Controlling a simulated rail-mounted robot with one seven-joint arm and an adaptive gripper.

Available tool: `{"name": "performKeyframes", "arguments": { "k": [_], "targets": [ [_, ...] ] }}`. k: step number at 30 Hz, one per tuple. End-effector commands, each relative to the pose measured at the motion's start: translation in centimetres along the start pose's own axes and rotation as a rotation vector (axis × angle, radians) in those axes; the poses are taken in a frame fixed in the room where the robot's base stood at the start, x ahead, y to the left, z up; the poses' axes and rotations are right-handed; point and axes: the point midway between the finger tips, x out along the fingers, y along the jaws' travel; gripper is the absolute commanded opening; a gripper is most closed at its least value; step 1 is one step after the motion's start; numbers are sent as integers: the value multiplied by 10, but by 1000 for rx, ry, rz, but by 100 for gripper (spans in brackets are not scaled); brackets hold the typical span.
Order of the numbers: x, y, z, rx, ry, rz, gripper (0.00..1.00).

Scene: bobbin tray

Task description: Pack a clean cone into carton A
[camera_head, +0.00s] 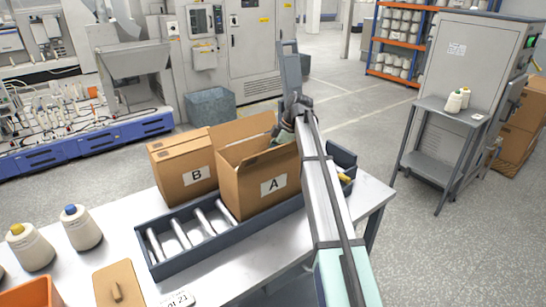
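Carton A (257,194) is a brown cardboard box with its top flaps open, standing on the roller track. My gripper (283,137) is at carton A's open top, near its right back side. The fingers are partly hidden by the carton and my arm, so I cannot tell whether they are open or hold anything. The inside of carton A is hidden. A cream cone with a yellow tip (33,251) and a cream cone with a blue tip (84,230) stand upright on the table's left side. Whether they are clean is too small to tell.
Carton B (186,182) stands behind and left of carton A. The roller track (160,270) has raised dark sides. A tan board with a knob (118,286) and an orange bin (30,294) are at the front left. Two cones (455,103) stand on a grey side stand (432,104).

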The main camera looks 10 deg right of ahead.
Motion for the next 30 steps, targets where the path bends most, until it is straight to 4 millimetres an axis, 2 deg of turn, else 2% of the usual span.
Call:
{"name": "performKeyframes", "arguments": {
  "k": [3, 4, 5, 14, 19, 23, 30],
  "targets": [
    [0, 0, 0, 0, 0, 0, 18],
    [0, 0, 0, 0, 1, 0, 98],
    [0, 0, 0, 0, 0, 0, 100],
    [0, 0, 0, 0, 0, -1, 100],
    [-8, 1, 0, 0, 0, 0, 100],
    [-25, 1, 0, 0, 0, 1, 100],
    [-72, 2, 0, 0, 0, 2, 100]
  ]
}}
